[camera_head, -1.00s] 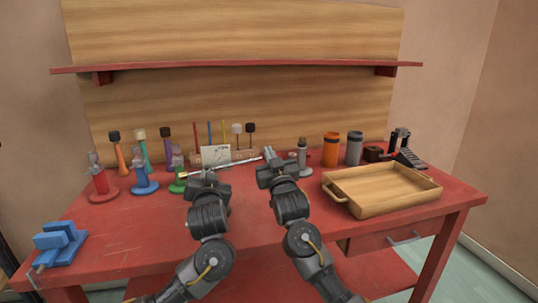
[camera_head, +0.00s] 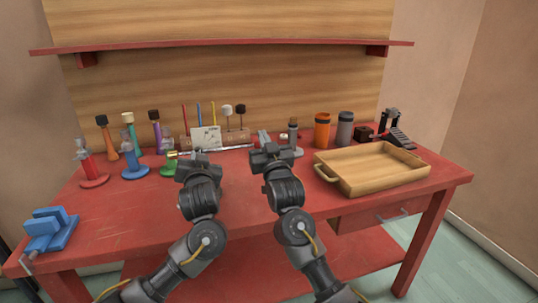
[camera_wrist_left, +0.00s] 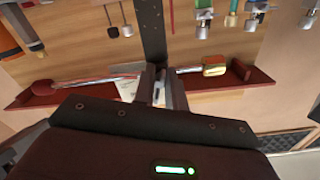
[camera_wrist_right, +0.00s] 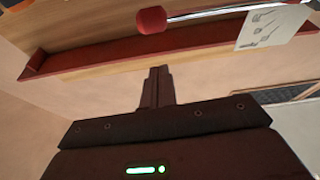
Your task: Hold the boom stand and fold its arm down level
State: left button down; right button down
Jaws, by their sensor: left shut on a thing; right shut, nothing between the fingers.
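The boom stand's silver arm (camera_head: 235,148) lies nearly level in the head view, behind and above my left gripper (camera_head: 198,162). A brass-coloured weight is at its left end (camera_head: 172,155). In the left wrist view the arm (camera_wrist_left: 100,79) passes behind the fingers, with the brass weight (camera_wrist_left: 215,66) at right and a red tip (camera_wrist_left: 43,87) at left. My left gripper is shut on the stand; its post and base are mostly hidden. My right gripper (camera_head: 264,140) is shut and empty near the arm's right end. The red tip (camera_wrist_right: 151,20) is apart from its fingers.
Red, blue and green-based stands (camera_head: 134,160) crowd the left. Behind is a wooden rack with a card (camera_head: 206,137). Orange (camera_head: 322,131) and grey (camera_head: 345,130) canisters and a wooden tray (camera_head: 372,185) are at right. The front middle of the table is clear.

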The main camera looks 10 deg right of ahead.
jog(key=v, duration=0.7)
jog(key=shift+s, duration=0.1)
pick_arm(q)
jog(key=c, duration=1.4)
grip_release()
jog(key=shift+o, duration=0.2)
